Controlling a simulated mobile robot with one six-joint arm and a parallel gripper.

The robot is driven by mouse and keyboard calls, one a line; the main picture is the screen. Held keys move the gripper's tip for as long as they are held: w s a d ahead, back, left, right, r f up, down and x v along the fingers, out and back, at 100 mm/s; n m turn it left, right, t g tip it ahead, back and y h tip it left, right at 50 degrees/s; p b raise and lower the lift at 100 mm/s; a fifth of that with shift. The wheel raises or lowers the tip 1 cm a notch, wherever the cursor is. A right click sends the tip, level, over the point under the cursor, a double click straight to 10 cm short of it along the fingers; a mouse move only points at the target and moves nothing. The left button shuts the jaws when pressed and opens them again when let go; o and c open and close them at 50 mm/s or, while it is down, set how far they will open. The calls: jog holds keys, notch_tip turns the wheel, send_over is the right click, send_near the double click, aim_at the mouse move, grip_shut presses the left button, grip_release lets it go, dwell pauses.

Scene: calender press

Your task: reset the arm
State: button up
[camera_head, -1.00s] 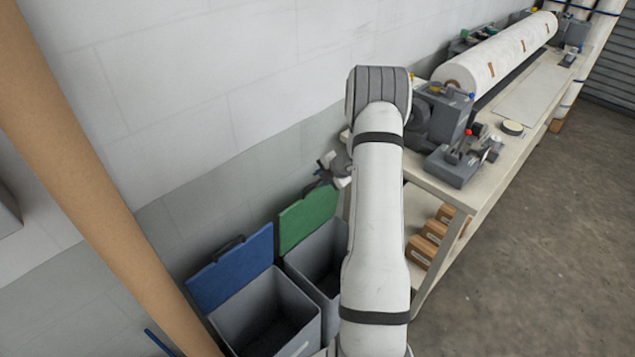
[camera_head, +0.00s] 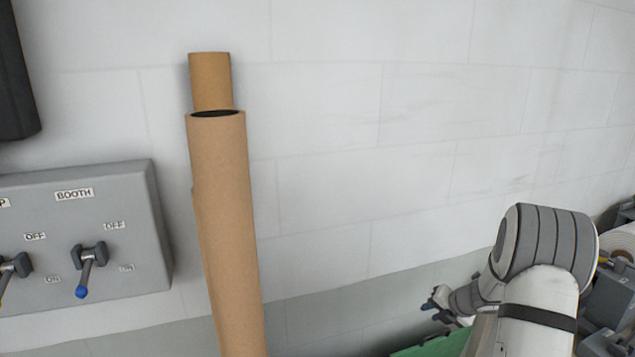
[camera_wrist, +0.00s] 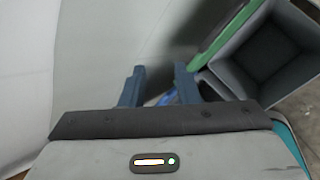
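My arm shows at the lower right of the head view, bent at a grey ribbed joint. My gripper (camera_head: 436,303) is left of that joint, in front of the wall and above a green lid. In the wrist view my gripper (camera_wrist: 160,85) has two blue fingers standing apart with a gap between them. Nothing is held between the fingers. Part of the gripper is small and partly hidden by my arm in the head view.
A grey switch panel (camera_head: 110,240) labelled BOOTH is on the left wall. Tall cardboard tubes (camera_head: 222,190) stand beside it. A green lid (camera_head: 432,346) is below my gripper; an open grey bin (camera_wrist: 262,55) shows in the wrist view. Machine parts (camera_head: 608,300) are at right.

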jog(key=s+a+r+n+g, duration=0.3)
jog(key=s+a+r+n, duration=1.3)
jog(key=n, duration=0.7)
jog(key=s+a+r+n+h, duration=0.1)
jog(key=s+n, duration=0.8)
jog(key=n, duration=0.1)
jog(key=s+a+r+n+h, duration=0.2)
jog(key=s+n, duration=0.7)
jog(key=n, duration=0.1)
jog(key=shift+g+b, duration=0.4)
jog(key=shift+s+r, duration=0.1)
